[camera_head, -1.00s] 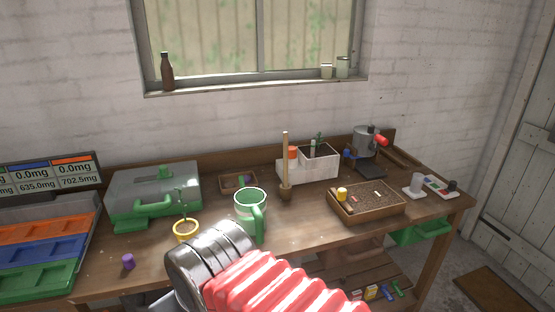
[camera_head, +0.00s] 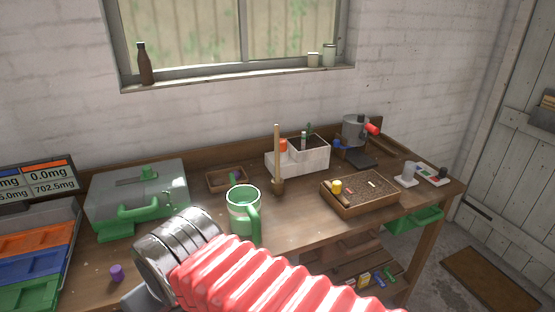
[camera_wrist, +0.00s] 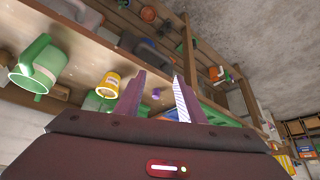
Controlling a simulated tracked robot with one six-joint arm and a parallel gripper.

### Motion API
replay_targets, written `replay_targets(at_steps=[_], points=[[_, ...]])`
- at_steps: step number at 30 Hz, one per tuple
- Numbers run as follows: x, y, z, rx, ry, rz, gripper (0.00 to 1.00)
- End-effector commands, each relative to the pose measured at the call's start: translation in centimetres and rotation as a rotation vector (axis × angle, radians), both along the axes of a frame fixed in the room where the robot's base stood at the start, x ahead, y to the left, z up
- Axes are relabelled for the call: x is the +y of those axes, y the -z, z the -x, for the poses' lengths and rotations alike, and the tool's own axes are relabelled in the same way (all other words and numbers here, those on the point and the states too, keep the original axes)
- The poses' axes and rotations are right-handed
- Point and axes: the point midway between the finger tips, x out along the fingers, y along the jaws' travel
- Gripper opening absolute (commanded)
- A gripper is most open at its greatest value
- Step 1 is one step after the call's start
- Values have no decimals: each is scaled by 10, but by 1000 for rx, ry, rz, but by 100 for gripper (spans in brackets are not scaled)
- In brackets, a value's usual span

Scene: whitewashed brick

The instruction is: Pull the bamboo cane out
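I cannot pick out the cane in the wrist view. My gripper (camera_wrist: 158,78) shows there with two purple-grey fingers apart and nothing held between them. In the head view my red-sleeved arm crosses the front of the bench, and its gripper end is hidden. The gripper is away from the cane.
A green mug (camera_head: 243,212) stands left and in front of the cane; the white planter box (camera_head: 313,161) is right of it. A brown tray (camera_head: 378,202) lies further right. A green-grey case (camera_head: 118,215) is at left. Bare bench lies between mug and tray.

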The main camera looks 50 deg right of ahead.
Motion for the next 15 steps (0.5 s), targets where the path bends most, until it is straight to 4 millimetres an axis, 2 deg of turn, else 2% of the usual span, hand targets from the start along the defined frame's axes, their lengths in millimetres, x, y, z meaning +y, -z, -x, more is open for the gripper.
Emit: replay_targets(at_steps=[5,8,15], points=[[-29,-7,-34,-73,91,35,36],[-63,-15,-62,-142,165,69,36],[-161,-36,-120,-329,326,164,36]])
